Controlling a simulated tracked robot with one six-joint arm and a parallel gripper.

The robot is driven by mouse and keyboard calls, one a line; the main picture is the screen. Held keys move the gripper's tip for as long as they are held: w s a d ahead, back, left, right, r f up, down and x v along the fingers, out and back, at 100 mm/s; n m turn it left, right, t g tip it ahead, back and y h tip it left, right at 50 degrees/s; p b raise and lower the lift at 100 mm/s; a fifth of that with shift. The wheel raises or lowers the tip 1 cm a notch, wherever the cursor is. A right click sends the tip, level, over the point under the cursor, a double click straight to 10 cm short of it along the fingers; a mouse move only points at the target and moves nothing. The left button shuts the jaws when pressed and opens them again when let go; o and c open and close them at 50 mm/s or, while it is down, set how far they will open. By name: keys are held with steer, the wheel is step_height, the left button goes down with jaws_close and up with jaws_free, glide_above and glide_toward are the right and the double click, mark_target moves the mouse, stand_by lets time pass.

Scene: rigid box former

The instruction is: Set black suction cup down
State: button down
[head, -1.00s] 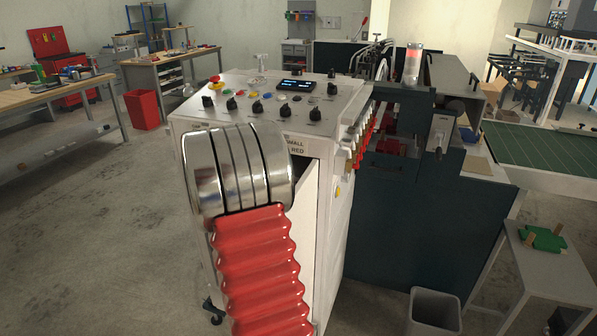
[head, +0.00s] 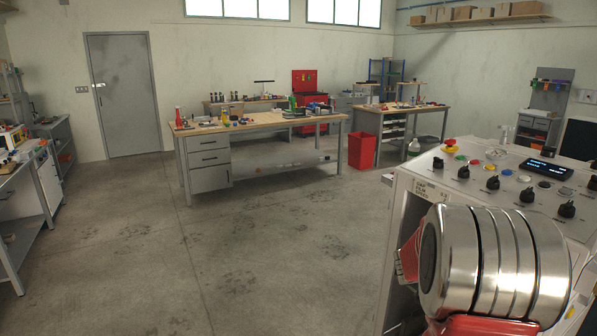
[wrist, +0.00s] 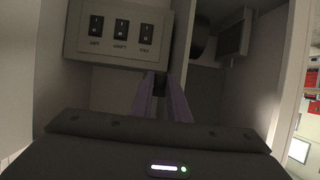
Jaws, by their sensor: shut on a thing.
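In the wrist view my gripper (wrist: 161,97) shows two purple-grey fingers pointing away from the camera. They are closed on a small dark thing (wrist: 160,84), which I take to be the black suction cup. Its shape is mostly hidden between the fingers. The gripper is inside a pale cabinet-like space, just below a grey panel (wrist: 121,37) with three black switches. I cannot tell whether the dark thing touches a surface. In the head view my steel and red arm links fill the lower right, and the gripper is hidden.
The white control cabinet (head: 480,190) with knobs and buttons stands at the right in the head view. A wooden workbench (head: 255,125) and a red bin (head: 362,151) stand farther back. Open concrete floor lies left of the cabinet. Cabinet walls stand close around the gripper.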

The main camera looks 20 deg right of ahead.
steer(key=w+a+f+n+t+y, duration=0.2)
steer(key=w+a+n+t, duration=0.3)
steer(key=a, duration=0.6)
steer(key=w+a+f+n+t+y, duration=0.1)
steer(key=w+a+n+t+y, duration=0.2)
steer(key=w+a, duration=0.55)
steer(key=a+f+n+t+y, duration=0.2)
steer(key=a+n+y, duration=0.5)
steer(key=a, duration=2.4)
steer(key=shift+a+f+n+y, duration=0.2)
steer(key=shift+n+y, duration=0.1)
steer(key=shift+y, duration=0.2)
steer(key=s+f, duration=0.5)
steer(key=f, duration=0.1)
steer(key=shift+f, duration=0.15)
steer(key=shift+w, duration=0.1)
